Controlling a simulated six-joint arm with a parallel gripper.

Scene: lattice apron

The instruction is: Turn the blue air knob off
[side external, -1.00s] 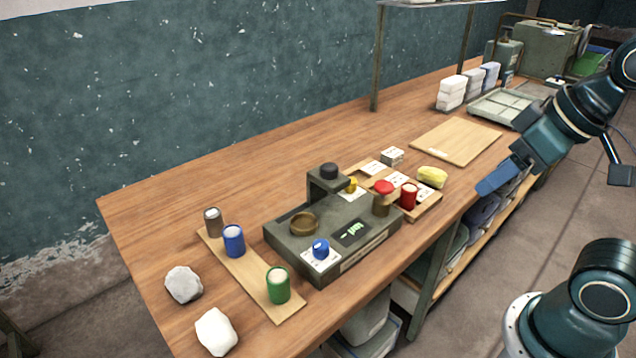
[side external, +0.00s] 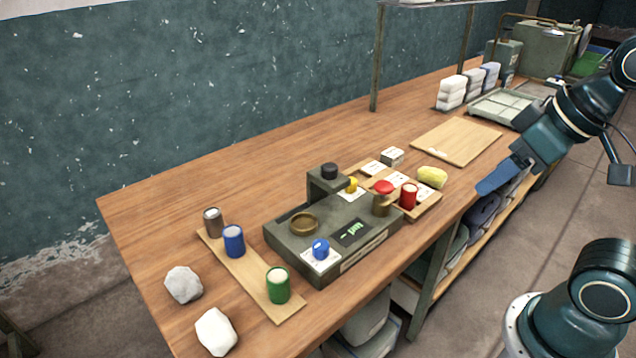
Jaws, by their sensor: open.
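The blue air knob (side external: 320,248) sits on a white label plate at the front corner of the dark grey control box (side external: 300,262). Its pointer direction is too small to tell. A yellow knob (side external: 351,185) sits on a similar plate towards the back of the box. My gripper (side external: 492,184) hangs off the table's front edge at the right, well away from the blue knob and touching nothing. It is open and empty, though its fingers are seen from the side and their gap is hard to make out.
A wooden strip (side external: 254,285) with brown, blue and green cans lies left of the box, near two pale rocks (side external: 184,284). A flat board (side external: 456,142) lies further back.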

